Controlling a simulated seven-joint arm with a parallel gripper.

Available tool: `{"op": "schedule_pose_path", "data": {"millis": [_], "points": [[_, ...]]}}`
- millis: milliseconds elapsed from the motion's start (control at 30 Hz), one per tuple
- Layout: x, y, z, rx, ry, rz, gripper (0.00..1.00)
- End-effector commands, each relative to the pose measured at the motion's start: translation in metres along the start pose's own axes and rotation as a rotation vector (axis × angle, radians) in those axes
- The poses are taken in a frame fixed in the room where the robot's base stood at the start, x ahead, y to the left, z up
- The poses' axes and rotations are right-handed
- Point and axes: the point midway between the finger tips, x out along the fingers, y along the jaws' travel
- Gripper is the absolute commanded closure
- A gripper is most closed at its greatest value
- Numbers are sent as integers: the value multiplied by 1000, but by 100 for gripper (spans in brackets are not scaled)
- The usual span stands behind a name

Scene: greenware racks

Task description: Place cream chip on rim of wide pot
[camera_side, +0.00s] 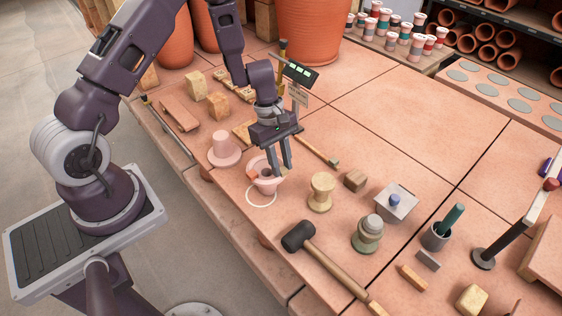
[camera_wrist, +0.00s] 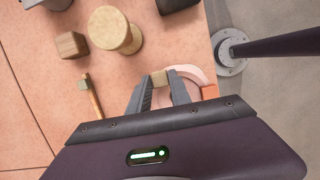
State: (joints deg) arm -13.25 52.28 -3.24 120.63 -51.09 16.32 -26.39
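The wide pot (camera_side: 267,188) is a pale pink, open vessel below my gripper in the side view. In the wrist view its curved rim (camera_wrist: 193,73) shows just right of the fingers. My gripper (camera_wrist: 160,80) has its two fingers on either side of a small cream chip (camera_wrist: 159,77) and appears shut on it. In the side view the fingertips (camera_side: 281,173) are at the pot's right edge; the chip cannot be made out there. An orange chip (camera_side: 253,175) is at the pot's left side and also shows in the wrist view (camera_wrist: 209,91). Whether the cream chip touches the rim cannot be told.
A thin white ring (camera_side: 249,197) shows by the pot. A pink stepped piece (camera_side: 222,150) stands behind left. A cream spool (camera_side: 321,192), brown block (camera_side: 355,180) and mallet (camera_side: 325,258) lie to the right.

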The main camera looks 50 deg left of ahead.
Motion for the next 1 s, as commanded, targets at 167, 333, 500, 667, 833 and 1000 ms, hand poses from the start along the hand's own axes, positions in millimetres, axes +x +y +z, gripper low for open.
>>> {"op": "schedule_pose_path", "data": {"millis": [167,333,500,667,833,1000], "points": [[0,0,0,0,0,0,58],[0,0,0,0,0,0,58],[-21,2,1,3,4,5,58],[-66,1,1,3,4,6,58],[-105,1,1,1,1,3,58],[-122,0,1,0,0,0,58]]}}
